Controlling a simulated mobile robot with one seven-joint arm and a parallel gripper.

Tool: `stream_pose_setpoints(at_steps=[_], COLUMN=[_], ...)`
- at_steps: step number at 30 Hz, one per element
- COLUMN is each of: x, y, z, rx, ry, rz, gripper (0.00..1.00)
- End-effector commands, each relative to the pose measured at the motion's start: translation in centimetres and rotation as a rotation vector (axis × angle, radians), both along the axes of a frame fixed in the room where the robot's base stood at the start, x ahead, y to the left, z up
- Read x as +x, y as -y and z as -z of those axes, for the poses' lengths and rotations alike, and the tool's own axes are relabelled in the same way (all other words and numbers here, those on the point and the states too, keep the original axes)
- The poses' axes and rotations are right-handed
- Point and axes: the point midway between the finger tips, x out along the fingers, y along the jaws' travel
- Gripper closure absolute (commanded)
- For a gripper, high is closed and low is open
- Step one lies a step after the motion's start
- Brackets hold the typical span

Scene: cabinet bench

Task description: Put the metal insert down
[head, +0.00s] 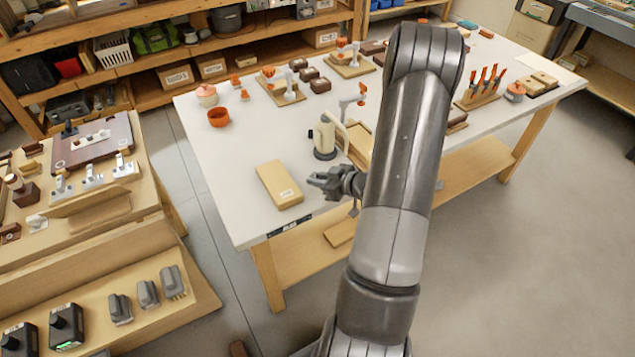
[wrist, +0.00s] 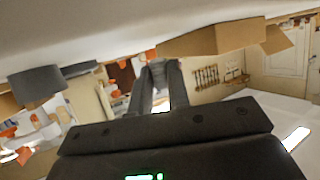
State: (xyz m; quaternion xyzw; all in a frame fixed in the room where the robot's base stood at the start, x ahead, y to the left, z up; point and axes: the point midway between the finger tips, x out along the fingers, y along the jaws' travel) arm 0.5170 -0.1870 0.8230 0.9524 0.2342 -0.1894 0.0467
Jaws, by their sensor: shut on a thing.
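My gripper (head: 318,180) is above the white table near its front edge, between a tan block and a cream and grey pot-like object. In the wrist view its two dark fingers (wrist: 158,88) are shut on a small grey piece, the metal insert (wrist: 157,70), which shows between their tips. The insert is small, partly hidden by the fingers, and I cannot make it out clearly in the head view. I cannot tell the exact gap between it and the table.
The tan block (head: 279,185) lies just left of my gripper. The cream pot-like object (head: 325,135) stands just behind it. An orange bowl (head: 219,117) and a lidded jar (head: 207,95) are at the far left. The white tabletop (head: 235,185) is bare left of the block.

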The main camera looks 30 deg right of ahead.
Motion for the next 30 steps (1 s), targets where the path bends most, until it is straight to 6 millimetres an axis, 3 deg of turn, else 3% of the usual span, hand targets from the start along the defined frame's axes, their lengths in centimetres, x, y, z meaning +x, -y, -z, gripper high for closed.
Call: stream_pose_setpoints(at_steps=[4, 16, 17, 24, 30], x=[0.0, 0.0, 0.0, 0.0, 0.0], y=[0.0, 0.0, 0.0, 0.0, 0.0], z=[1.5, 2.0, 2.0, 2.0, 2.0], rx=[0.002, 0.000, 0.000, 0.000, 0.000], ry=[-0.002, 0.000, 0.000, 0.000, 0.000], rz=[0.000, 0.000, 0.000, 0.000, 0.000], gripper=[1.00, 1.00, 0.83, 0.63, 0.62])
